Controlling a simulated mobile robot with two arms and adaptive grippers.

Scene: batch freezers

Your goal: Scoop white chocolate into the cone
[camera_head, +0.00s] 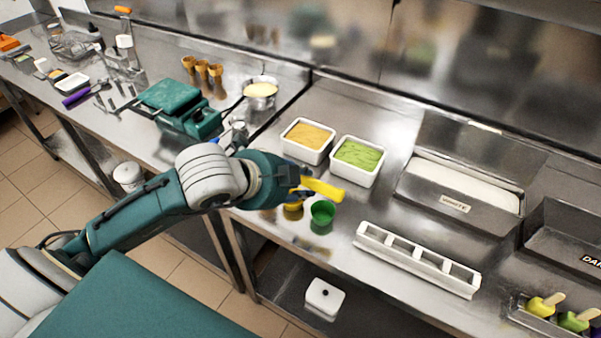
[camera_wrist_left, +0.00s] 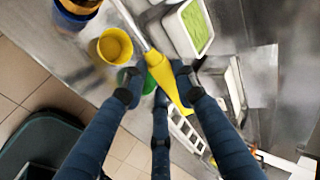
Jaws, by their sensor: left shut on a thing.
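My left gripper (camera_head: 300,186) is shut on a yellow-handled tool (camera_head: 323,189) above the front of the steel counter. In the left wrist view, the tool's yellow handle (camera_wrist_left: 166,78) lies between the fingers and a thin metal shaft runs to the upper left. The tool's far end is out of that view. A steel bin (camera_head: 465,187) labelled WHITE, with white contents, stands to the right of the gripper. Brown cones (camera_head: 202,70) stand at the back left, well away from the gripper. My right gripper is not in view.
A green cup (camera_head: 322,214) and a yellow cup (camera_head: 293,211) stand near the gripper. White tubs with orange (camera_head: 307,136) and green (camera_head: 358,155) contents stand behind it. A white slotted rack (camera_head: 417,259) lies along the front edge. A dark-labelled bin (camera_head: 570,236) is at far right.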

